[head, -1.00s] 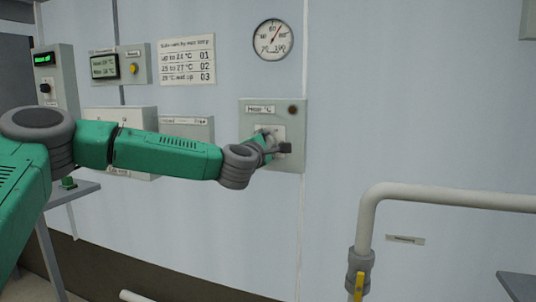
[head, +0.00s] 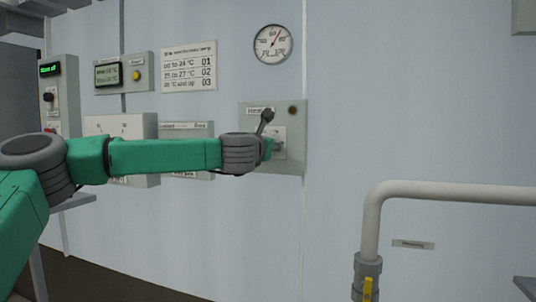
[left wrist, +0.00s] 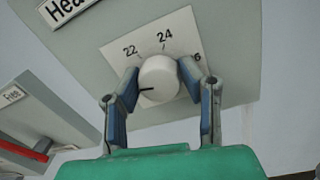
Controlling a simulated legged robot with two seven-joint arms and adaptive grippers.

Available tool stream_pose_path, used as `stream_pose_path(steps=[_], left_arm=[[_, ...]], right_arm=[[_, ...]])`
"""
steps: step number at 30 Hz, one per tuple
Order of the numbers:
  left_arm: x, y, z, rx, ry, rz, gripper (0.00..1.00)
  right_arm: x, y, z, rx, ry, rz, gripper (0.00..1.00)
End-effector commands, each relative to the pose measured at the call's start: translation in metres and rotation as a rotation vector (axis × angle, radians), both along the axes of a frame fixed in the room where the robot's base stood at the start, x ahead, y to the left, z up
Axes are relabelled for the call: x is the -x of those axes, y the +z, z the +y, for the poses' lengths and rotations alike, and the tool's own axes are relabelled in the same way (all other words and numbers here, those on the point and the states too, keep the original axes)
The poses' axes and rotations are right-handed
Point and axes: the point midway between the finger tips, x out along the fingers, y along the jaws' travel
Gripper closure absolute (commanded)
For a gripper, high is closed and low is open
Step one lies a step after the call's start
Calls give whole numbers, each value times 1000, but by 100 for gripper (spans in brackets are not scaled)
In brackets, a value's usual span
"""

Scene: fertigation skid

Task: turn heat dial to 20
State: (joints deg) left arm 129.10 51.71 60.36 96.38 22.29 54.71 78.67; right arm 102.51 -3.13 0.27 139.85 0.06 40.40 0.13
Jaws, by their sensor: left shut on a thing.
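The heat dial (left wrist: 158,78) is a round white knob on a white scale plate. In the left wrist view, its dark pointer line points left and slightly down, past the 22 mark. The marks 22 and 24 are readable; another, ending in 6, is partly covered by a finger. No 20 mark is visible. My left gripper (left wrist: 160,84) is shut on the dial, one blue-padded finger on each side. In the head view, my left gripper (head: 267,146) is at the heat panel (head: 291,165) and largely hides the dial. My right gripper is not in view.
A round gauge (head: 272,44) hangs above the panel. A temperature chart (head: 188,66) and several control boxes are on the wall to the left. A white pipe (head: 445,194) with a yellow-handled valve (head: 367,288) stands at the lower right.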

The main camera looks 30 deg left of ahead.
Motion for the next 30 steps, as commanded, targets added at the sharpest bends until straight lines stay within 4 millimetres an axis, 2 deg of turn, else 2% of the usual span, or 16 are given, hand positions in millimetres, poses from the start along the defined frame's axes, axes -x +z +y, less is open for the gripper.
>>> stream_pose_path(steps=[1,9,29,30], left_arm=[[-1,-11,0,34,0,7,95],[-1,-10,0,162,0,-24,95],[-1,-8,0,217,2,-37,95],[-1,-8,0,217,2,-37,56]], right_arm=[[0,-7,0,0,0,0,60],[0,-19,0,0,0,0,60],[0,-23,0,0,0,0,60],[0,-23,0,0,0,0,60]])
